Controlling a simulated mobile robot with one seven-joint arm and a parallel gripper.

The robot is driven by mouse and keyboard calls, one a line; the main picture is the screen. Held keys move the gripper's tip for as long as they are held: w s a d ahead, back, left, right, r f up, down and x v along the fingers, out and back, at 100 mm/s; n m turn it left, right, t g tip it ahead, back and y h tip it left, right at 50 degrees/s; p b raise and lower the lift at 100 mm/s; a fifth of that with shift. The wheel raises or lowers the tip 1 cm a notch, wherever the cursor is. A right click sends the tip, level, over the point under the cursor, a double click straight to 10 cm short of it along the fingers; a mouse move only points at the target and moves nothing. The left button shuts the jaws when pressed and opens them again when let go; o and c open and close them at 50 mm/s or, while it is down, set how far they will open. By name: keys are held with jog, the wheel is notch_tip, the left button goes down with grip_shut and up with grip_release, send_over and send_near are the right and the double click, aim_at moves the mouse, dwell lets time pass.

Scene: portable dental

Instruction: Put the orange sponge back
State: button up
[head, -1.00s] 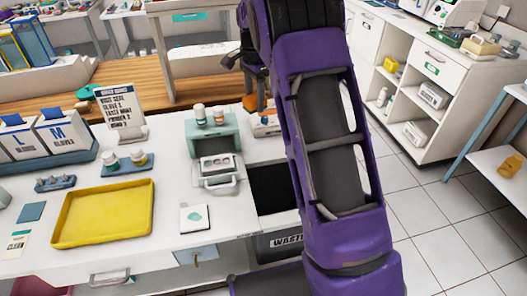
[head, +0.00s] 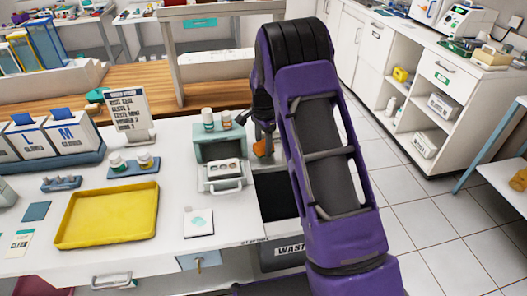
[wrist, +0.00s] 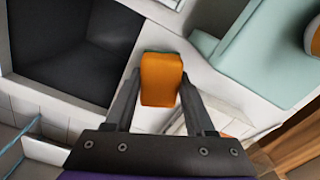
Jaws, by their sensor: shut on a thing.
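The orange sponge (wrist: 161,78) is held between the two fingers of my gripper (wrist: 160,97) in the wrist view. A thin green layer shows along its far edge. In the head view the sponge (head: 264,147) is small and partly hidden by my gripper (head: 262,134). It hangs just right of the teal cabinet, low over a whitish holder (head: 262,161) at the counter's right end. I cannot tell whether the sponge touches the holder. My arm hides part of this area.
The teal cabinet (wrist: 255,45) stands close beside the gripper. A dark open waste bin (wrist: 70,50) lies on the other side. A yellow tray (head: 108,213), a white card (head: 198,222) and a sign (head: 130,113) are further left. The counter between them is partly free.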

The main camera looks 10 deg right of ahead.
aim_at(263, 144)
jog(key=shift+f, duration=1.25)
jog(key=shift+f, duration=0.2)
jog(key=o, duration=1.3)
jog(key=shift+r, duration=0.15)
notch_tip(263, 144, up, 12)
jog(key=shift+r+p, duration=0.1)
jog(key=shift+p, duration=0.3)
